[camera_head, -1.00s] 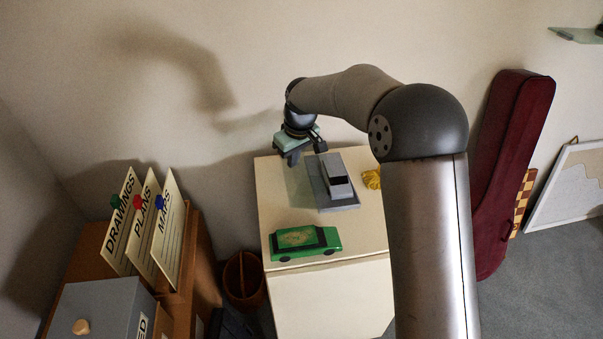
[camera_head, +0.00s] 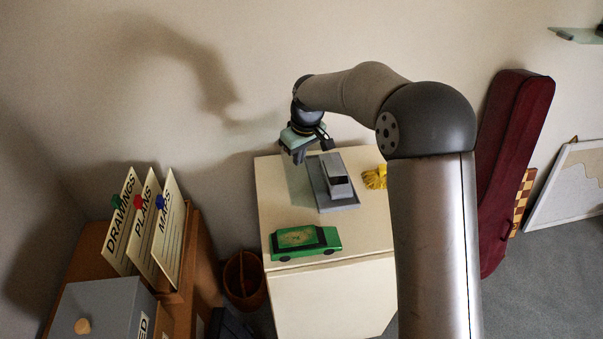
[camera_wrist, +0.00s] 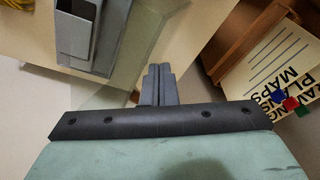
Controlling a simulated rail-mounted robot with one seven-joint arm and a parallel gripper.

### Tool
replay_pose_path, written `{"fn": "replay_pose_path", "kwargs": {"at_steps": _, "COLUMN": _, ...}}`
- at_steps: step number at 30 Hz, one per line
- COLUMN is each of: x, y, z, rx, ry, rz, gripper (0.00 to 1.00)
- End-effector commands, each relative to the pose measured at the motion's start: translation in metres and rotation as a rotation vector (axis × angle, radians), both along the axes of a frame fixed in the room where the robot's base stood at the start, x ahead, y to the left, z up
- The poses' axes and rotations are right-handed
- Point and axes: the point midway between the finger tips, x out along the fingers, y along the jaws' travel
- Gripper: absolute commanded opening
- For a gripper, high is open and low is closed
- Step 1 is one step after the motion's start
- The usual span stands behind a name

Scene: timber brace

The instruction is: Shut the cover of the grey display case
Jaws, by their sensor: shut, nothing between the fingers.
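The grey display case (camera_head: 345,207) stands on the cream cabinet top, with a grey block-like piece (camera_head: 336,170) on its base. In the wrist view the case (camera_wrist: 103,52) is at the upper left. A clear, faintly green panel, which looks like its cover (camera_head: 298,187), stands out past the left side of the base, open; it also shows in the wrist view (camera_wrist: 118,97). My gripper (camera_head: 298,160) is shut and empty, near the far end of the panel. In the wrist view its fingertips (camera_wrist: 158,70) are beside the panel; I cannot tell whether they touch it.
A green toy car (camera_head: 305,242) sits at the front of the cabinet top (camera_head: 275,218). A yellow item (camera_head: 374,177) lies right of the case. Upright file cards (camera_head: 145,225) and a grey box (camera_head: 100,312) stand at the left. The wall is close behind.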

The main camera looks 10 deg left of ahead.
Motion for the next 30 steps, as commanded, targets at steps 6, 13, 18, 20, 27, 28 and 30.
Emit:
{"fn": "replay_pose_path", "kwargs": {"at_steps": 6, "x": 0.002, "y": -0.006, "z": 0.003, "rx": -0.001, "ry": -0.001, "rz": -0.001, "gripper": 0.00}}
{"fn": "replay_pose_path", "kwargs": {"at_steps": 13, "x": 0.004, "y": -0.014, "z": 0.006, "rx": 0.000, "ry": 0.000, "rz": -0.001, "gripper": 0.00}}
{"fn": "replay_pose_path", "kwargs": {"at_steps": 18, "x": 0.005, "y": -0.016, "z": 0.006, "rx": 0.000, "ry": 0.000, "rz": 0.000, "gripper": 0.00}}
{"fn": "replay_pose_path", "kwargs": {"at_steps": 20, "x": 0.005, "y": -0.016, "z": 0.006, "rx": 0.000, "ry": 0.000, "rz": 0.000, "gripper": 0.00}}
{"fn": "replay_pose_path", "kwargs": {"at_steps": 27, "x": 0.005, "y": -0.017, "z": 0.006, "rx": 0.000, "ry": 0.000, "rz": 0.000, "gripper": 0.00}}
{"fn": "replay_pose_path", "kwargs": {"at_steps": 28, "x": 0.006, "y": -0.017, "z": 0.006, "rx": 0.000, "ry": 0.000, "rz": 0.000, "gripper": 0.00}}
{"fn": "replay_pose_path", "kwargs": {"at_steps": 30, "x": 0.006, "y": -0.019, "z": 0.007, "rx": 0.000, "ry": 0.000, "rz": -0.001, "gripper": 0.00}}
